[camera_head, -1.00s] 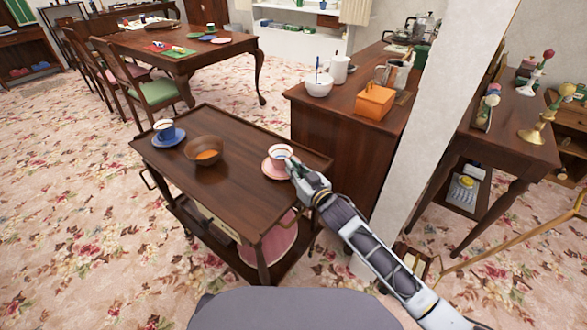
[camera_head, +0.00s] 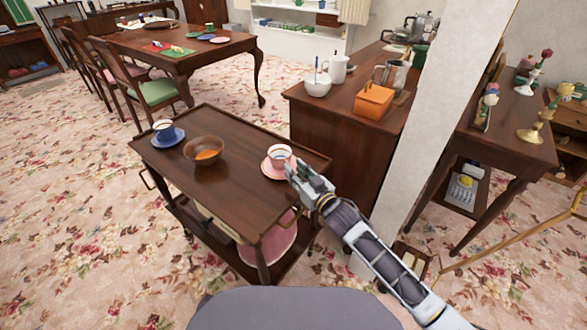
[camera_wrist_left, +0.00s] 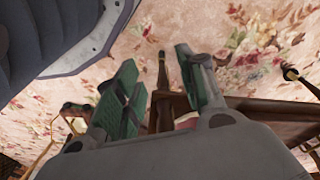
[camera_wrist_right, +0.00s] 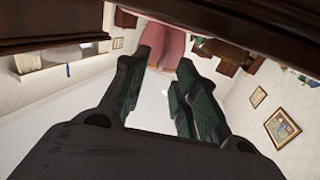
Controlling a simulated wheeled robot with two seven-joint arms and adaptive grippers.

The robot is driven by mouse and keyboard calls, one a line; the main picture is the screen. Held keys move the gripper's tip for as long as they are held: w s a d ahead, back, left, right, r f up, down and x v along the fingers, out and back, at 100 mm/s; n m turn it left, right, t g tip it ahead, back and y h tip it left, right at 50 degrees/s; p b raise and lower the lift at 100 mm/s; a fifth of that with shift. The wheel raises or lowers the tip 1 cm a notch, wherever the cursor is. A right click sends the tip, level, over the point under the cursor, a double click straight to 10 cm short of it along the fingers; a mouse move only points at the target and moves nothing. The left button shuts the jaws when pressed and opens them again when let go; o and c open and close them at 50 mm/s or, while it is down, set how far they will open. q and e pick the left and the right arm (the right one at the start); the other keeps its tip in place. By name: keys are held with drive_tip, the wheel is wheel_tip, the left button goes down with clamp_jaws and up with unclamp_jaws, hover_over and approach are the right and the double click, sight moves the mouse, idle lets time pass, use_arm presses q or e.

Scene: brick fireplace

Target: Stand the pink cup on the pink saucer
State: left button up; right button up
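The pink cup (camera_head: 280,154) stands upright on the pink saucer (camera_head: 270,170) near the right end of the wooden trolley top. It has dark contents. My right gripper (camera_head: 297,172) is just to the right of the cup, low over the trolley edge. In the right wrist view the cup (camera_wrist_right: 166,45) shows just beyond the tips of my right gripper (camera_wrist_right: 160,70), whose fingers are apart. Any contact with the cup is hard to tell. My left gripper (camera_wrist_left: 158,62) is open and empty in the left wrist view, outside the head view.
A wooden cabinet (camera_head: 330,135) with an orange box (camera_head: 373,101) rises close behind. The trolley's front middle is clear.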

drive_tip(key=shift+v, duration=0.85)
use_arm(q)
drive_tip(key=f, duration=0.2)
drive_tip(key=a+f+p, duration=0.1)
drive_tip(key=f, duration=0.1)
drive_tip(key=shift+s, duration=0.2)
use_arm(e)
drive_tip(key=v, duration=0.8)
drive_tip(key=shift+s+d, duration=0.1)
drive_tip(key=shift+s, duration=0.05)
use_arm(q)
drive_tip(key=shift+w, duration=0.2)
drive_tip(key=shift+r, duration=0.1)
use_arm(e)
drive_tip(key=shift+f, duration=0.1)
